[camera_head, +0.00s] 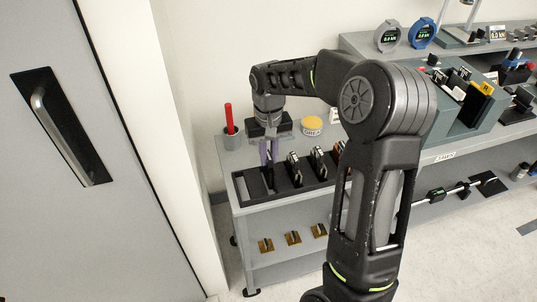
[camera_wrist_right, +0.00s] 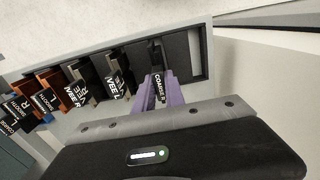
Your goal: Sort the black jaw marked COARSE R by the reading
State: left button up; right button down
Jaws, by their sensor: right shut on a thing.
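My right gripper (camera_head: 268,160) is over the left end of the dark rack (camera_head: 238,186) on the grey cart. Its purple fingers are shut on the black jaw marked COARSE R (camera_wrist_right: 159,88), whose label faces the right wrist camera. In that view the jaw is at the rack's slots, beside an empty slot; I cannot tell whether it is clear of its slot. Other jaws stand in a row, including one marked VEE L (camera_wrist_right: 116,86), more VEE jaws and SMOOTH ones. Two gauges, grey (camera_head: 388,36) and blue (camera_head: 422,33), appear to read 0.0 kN. My left gripper is not in view.
A grey cup (camera_head: 232,139) with a red stick and a yellow round thing (camera_head: 312,124) stand behind the rack. Small brass pieces (camera_head: 292,238) lie on the cart's lower shelf. A crowded grey bench is at right; a door is at left. My right arm hides part of the cart.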

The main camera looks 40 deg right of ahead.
jog(key=shift+f+b, duration=1)
jog(key=shift+f, duration=0.5)
jog(key=c, duration=1.3)
grip_release()
jog(key=shift+s+f, duration=0.1)
notch_tip(320, 180, up, 8)
jog(key=shift+b, duration=0.35)
